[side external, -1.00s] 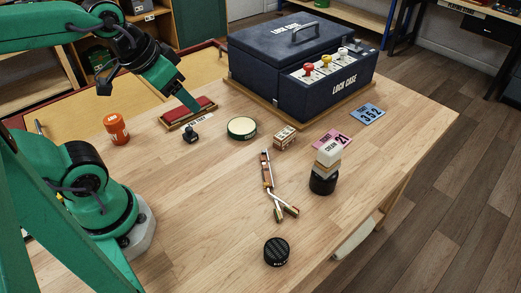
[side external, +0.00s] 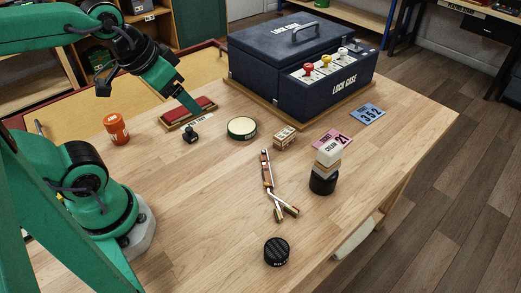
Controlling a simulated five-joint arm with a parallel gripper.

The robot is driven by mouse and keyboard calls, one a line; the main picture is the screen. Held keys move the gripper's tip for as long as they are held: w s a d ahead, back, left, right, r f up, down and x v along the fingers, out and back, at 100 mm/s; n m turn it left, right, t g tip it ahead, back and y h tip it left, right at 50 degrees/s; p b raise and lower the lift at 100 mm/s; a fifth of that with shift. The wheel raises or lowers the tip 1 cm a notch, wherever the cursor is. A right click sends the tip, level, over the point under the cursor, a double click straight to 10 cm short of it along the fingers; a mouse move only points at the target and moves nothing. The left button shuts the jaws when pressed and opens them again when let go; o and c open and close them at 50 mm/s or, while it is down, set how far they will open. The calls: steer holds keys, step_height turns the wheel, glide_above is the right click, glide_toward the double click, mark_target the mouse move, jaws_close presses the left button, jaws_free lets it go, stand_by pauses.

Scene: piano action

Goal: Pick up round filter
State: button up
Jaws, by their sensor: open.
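The round filter (side external: 276,251), a short black cylinder with a grille-like top and small pale lettering on its side, stands on the wooden table near the front edge. Nothing touches it. My gripper (side external: 192,106) is open, high up at the left over the red pad on its wooden base, far from the filter. The gap between its jaws is hard to see from this side. No object shows in it.
The table (side external: 190,220) is clear around the filter. A green round tin (side external: 242,128), small box (side external: 284,138), orange jar (side external: 117,129) and blue case (side external: 300,60) stand farther back.

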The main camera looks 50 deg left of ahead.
steer(key=shift+d, duration=0.1)
steer(key=n+g, duration=0.1)
steer(key=g, duration=0.4)
glide_above(276, 249)
steer(key=f, duration=1.5)
steer(key=shift+w+a+f, duration=0.15)
steer(key=shift+w+a, duration=0.05)
steer(key=shift+a, duration=0.1)
steer(key=shift+s+d+f+g, duration=0.2)
steer(key=shift+d+f+g, duration=0.05)
steer(key=shift+d+g, duration=0.05)
steer(key=shift+f, duration=0.1)
steer(key=shift+f, duration=1.2)
